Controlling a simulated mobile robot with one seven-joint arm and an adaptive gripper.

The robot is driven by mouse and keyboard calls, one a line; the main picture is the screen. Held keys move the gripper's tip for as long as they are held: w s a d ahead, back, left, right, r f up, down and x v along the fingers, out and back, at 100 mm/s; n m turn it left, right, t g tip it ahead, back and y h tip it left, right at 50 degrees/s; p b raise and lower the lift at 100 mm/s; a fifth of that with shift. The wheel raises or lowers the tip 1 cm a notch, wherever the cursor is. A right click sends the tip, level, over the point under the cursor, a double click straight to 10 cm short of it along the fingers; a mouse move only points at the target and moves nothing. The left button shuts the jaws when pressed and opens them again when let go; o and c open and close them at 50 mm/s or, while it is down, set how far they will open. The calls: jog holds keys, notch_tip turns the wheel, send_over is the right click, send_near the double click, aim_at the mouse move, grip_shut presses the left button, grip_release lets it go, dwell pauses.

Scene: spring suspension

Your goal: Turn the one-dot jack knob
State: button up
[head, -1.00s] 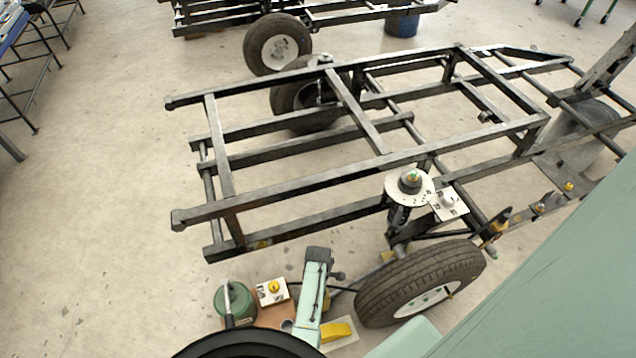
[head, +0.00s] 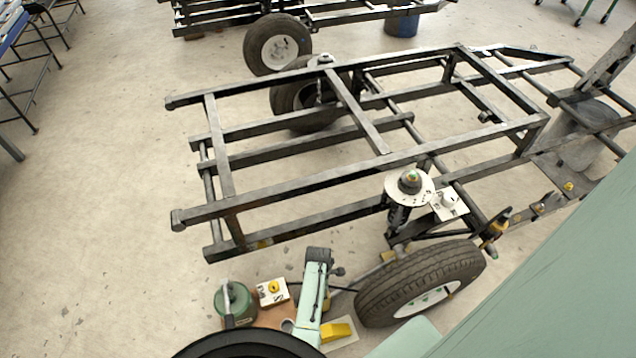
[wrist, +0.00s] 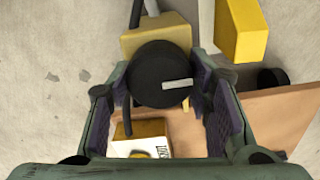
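A black round knob (wrist: 160,75) with a pale grey bar on its top sits between the fingers of my gripper (wrist: 160,92) in the wrist view. No dot shows on the knob. The purple-grey finger pads stand close on its left and right sides. I cannot tell whether they touch it. A yellow block (wrist: 150,32) lies behind the knob. In the head view I cannot make out the knob or the fingertips.
A white box with a yellow knob (head: 272,289) sits on a brown board (head: 270,316); the box (wrist: 140,138) shows below the black knob in the wrist view. A yellow wedge (head: 337,331) is beside the board. A tyre (head: 400,285) and dark metal frame (head: 300,188) stand close by.

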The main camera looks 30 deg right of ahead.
jog(key=o, duration=0.5)
jog(key=shift+c, duration=0.2)
notch_tip(320, 180, up, 12)
dwell(0.4)
dwell(0.5)
